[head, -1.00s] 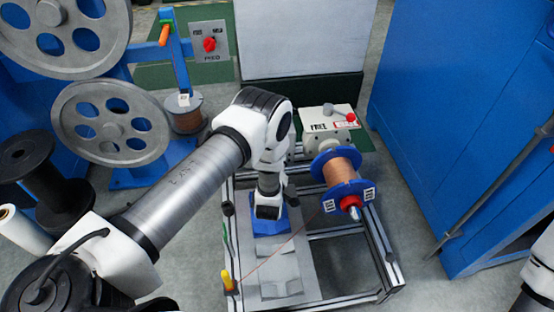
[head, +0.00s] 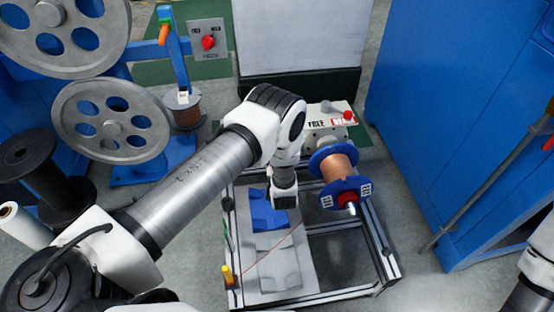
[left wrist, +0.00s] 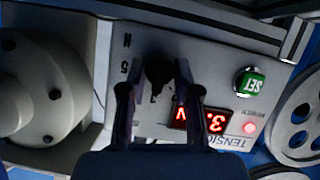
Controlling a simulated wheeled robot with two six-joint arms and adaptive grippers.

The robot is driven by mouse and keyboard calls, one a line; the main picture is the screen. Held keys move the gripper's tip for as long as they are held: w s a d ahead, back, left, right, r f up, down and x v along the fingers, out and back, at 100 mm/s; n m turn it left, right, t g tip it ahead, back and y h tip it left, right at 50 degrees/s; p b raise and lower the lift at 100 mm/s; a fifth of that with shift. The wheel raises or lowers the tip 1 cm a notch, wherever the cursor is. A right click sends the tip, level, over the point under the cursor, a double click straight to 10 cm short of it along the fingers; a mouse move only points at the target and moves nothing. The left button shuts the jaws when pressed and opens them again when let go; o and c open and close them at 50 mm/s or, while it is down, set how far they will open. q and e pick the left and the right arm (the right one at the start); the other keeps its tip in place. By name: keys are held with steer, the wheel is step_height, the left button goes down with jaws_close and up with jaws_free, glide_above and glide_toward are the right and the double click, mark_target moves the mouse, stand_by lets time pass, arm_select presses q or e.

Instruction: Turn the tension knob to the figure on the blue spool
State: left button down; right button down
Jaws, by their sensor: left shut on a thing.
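The blue spool (head: 336,172) carries copper-coloured wire and sits on a shaft with a red hub, right of my left arm in the head view. White labels (head: 326,202) on its flange are too small to read. In the left wrist view my left gripper (left wrist: 158,88) is shut on the black tension knob (left wrist: 157,70). The knob sits on a light panel (left wrist: 205,75) marked "TENSION". In the head view my wrist hides the knob and fingers. My right gripper is out of frame.
A green SET button (left wrist: 250,82) and a lit red power lamp (left wrist: 250,128) sit beside the display. A white box with a red-ended lever (head: 334,116) stands behind the spool. Large grey pulleys (head: 110,120) stand left. A blue cabinet (head: 460,110) bounds the right.

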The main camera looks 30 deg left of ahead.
arm_select(q)
steer(key=c, duration=0.8)
jaws_free()
steer(key=v, duration=1.2)
